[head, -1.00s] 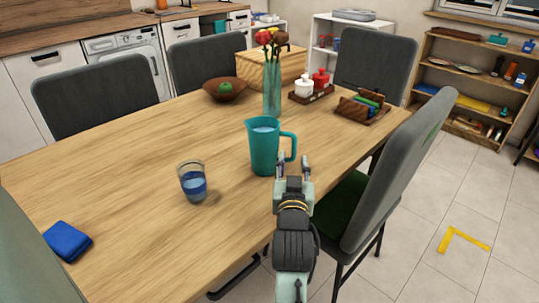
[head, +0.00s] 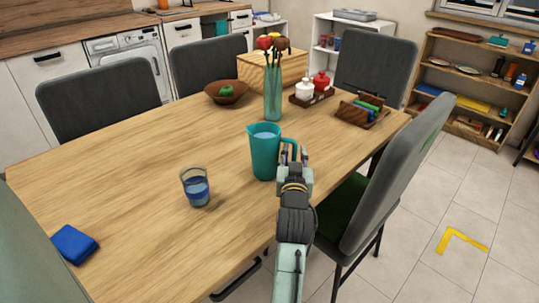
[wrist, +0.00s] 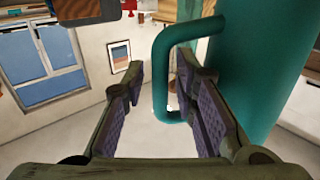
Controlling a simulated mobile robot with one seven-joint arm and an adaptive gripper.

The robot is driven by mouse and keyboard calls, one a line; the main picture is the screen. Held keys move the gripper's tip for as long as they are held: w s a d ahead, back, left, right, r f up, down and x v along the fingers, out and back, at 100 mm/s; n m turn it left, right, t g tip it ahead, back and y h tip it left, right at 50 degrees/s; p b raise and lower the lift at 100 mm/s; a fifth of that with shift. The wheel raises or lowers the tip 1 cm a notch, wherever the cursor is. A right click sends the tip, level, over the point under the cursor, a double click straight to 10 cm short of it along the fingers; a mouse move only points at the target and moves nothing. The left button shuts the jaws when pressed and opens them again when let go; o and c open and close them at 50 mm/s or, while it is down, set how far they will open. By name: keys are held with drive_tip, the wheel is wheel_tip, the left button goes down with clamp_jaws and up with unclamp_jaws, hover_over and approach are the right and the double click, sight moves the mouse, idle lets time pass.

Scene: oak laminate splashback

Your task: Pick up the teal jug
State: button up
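The teal jug (head: 264,155) stands upright on the wooden table (head: 130,165), with its handle on the right side and liquid showing at its top. My gripper (head: 294,154) is at the jug's handle side. In the wrist view the gripper (wrist: 160,95) is open, its two padded fingers apart. The jug's handle (wrist: 160,75) shows between the fingers, and the jug's body (wrist: 262,65) is to the right, behind the right finger. I cannot tell whether either finger touches the handle.
A glass of blue liquid (head: 196,187) stands left of the jug. A vase of flowers (head: 272,92) stands behind it. A wooden bowl (head: 227,92), a condiment tray (head: 311,99) and a blue folded cloth (head: 74,244) are also on the table. A grey chair (head: 400,175) is close on the right.

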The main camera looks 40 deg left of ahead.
clamp_jaws()
idle(0.7)
drive_tip(key=shift+r, duration=0.1)
